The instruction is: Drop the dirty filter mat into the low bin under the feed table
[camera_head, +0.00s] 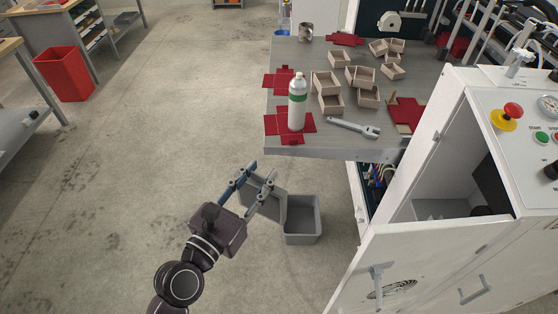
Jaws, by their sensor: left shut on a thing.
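My left gripper (262,177) reaches in from the lower left and is shut on the filter mat (270,207), a flat grey panel that hangs tilted from the fingers. The low bin (303,239) is a grey open box on the floor, just right of the mat and below the front left of the feed table (325,150). In the picture the mat overlaps the bin's left side. I cannot tell whether they touch. The part of the bin's interior that shows looks empty. My right gripper is not in view.
On the table are a white bottle with a green band (297,108), a wrench (354,127), small boxes (328,82) and red blanks (283,80). A white machine cabinet with an open door (420,265) stands right of the bin.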

